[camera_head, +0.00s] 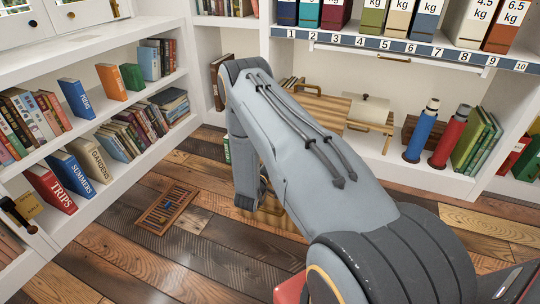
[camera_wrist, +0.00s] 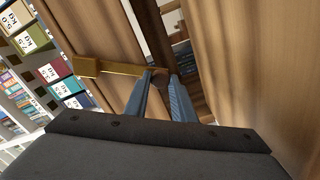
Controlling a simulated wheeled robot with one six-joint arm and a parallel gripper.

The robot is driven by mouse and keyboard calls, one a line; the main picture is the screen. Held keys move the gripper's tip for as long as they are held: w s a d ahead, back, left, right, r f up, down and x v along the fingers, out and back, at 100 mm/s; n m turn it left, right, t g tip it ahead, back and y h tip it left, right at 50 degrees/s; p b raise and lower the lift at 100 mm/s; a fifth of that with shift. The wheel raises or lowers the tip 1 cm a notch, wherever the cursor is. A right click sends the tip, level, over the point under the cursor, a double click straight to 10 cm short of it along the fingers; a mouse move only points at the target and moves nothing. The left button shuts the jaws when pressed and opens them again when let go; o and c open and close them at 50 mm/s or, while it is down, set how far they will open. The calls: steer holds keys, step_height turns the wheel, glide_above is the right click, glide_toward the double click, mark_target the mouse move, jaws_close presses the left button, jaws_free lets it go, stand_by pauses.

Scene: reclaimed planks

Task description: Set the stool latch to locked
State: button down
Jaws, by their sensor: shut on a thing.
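In the wrist view the stool shows as two broad wooden panels (camera_wrist: 235,60) with a gap between them. A brass latch bar (camera_wrist: 112,68) lies across the left panel, with a thicker block at its left end. My gripper (camera_wrist: 162,80) is shut on the latch at the bar's right end, by the gap, where a small dark brown part sits between the fingertips. Whether the latch is locked cannot be told. In the head view my arm hides the latch and most of the stool; only a bit of light wood (camera_head: 270,213) shows beside it.
Bookshelves (camera_head: 90,75) stand on the left. A back shelf holds a blue bottle (camera_head: 422,135), a red bottle (camera_head: 448,140) and books. A brown slatted mat (camera_head: 168,207) lies on the plank floor, which is otherwise clear at the front left.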

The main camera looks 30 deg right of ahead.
steer(key=shift+s, duration=0.1)
steer(key=c, duration=1.5)
jaws_free()
steer(key=shift+p+v, duration=1.25)
steer(key=shift+v, duration=2.65)
